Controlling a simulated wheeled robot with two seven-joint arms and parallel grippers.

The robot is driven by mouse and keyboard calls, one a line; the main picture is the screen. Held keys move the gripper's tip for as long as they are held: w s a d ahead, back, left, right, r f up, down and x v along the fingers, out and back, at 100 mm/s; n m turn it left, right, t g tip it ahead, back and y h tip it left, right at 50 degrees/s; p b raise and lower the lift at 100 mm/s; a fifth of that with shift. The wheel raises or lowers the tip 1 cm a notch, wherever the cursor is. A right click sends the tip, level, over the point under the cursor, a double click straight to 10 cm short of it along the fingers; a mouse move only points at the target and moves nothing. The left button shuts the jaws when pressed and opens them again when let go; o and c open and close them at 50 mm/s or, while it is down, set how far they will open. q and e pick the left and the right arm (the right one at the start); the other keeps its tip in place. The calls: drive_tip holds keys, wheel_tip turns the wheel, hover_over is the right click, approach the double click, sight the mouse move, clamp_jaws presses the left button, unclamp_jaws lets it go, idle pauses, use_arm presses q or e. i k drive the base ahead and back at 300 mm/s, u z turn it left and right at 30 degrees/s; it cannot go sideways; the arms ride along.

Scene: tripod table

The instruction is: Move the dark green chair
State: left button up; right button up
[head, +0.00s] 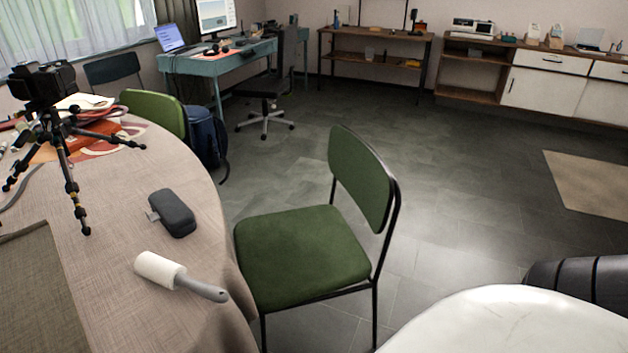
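The dark green chair (303,257) stands upright in the middle of the head view, right of the table. Its seat and backrest are green on a thin black metal frame, with the backrest on its far right side. The seat's left edge is close to the tablecloth; I cannot tell if they touch. Its lower legs are partly hidden or cut off by the picture's bottom edge. Neither of my grippers is in view.
The cloth-covered round table (130,215) holds a tripod (62,150), a dark case (172,213) and a lint roller (180,277). A lighter green chair (155,110) and blue backpack (205,138) stand behind. A white rounded surface (510,325) is front right. Floor (450,180) beyond is open.

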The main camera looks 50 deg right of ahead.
sight(305, 255)
drive_tip(key=k, duration=0.3)
drive_tip(key=z, duration=1.4)
drive_tip(key=i, duration=0.5)
drive_tip(key=z, duration=1.8)
drive_tip(key=i, duration=3.35)
drive_tip(key=u, duration=3.5)
